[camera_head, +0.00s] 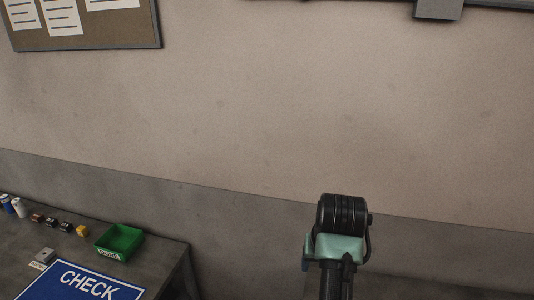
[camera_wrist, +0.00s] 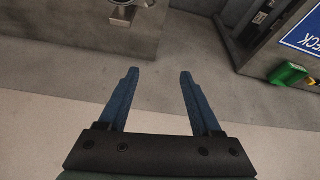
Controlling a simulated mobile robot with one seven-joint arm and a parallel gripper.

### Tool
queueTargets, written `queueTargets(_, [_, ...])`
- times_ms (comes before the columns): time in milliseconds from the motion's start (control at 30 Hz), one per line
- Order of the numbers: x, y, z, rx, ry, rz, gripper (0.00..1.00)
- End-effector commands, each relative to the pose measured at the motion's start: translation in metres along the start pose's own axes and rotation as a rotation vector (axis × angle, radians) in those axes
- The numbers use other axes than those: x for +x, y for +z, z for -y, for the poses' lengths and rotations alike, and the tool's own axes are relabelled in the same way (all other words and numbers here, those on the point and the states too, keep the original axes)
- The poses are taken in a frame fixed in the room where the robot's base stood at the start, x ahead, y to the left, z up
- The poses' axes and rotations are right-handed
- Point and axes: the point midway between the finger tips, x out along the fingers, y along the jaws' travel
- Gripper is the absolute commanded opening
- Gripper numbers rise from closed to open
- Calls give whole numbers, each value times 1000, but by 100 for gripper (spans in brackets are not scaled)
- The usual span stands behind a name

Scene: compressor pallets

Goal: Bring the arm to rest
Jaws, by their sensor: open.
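My gripper (camera_wrist: 157,75) shows in the wrist view with its two blue fingers spread apart. In the head view a black and pale green part of my arm stands at the lower right in front of the wall. The gripper fingers cannot be made out in the head view.
A dark table (camera_head: 165,258) at the lower left of the head view holds a green bin (camera_head: 119,242), a blue CHECK sign (camera_head: 80,284) and several small items.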

Motion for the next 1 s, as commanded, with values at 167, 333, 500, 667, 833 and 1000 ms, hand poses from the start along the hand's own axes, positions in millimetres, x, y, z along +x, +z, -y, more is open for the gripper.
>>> queueTargets(167, [-52, -69, 36, -39, 4, -570, 66])
queueTargets(333, [-164, -88, 69, -55, -30, -1108, 66])
queueTargets(500, [-282, -46, 89, -47, -88, -1582, 66])
queueTargets(667, [-354, 7, 94, -32, -133, -1868, 66])
queueTargets(833, [-385, 37, 94, -22, -155, -1997, 66])
queueTargets(1000, [-388, 39, 94, -21, -157, -2008, 66])
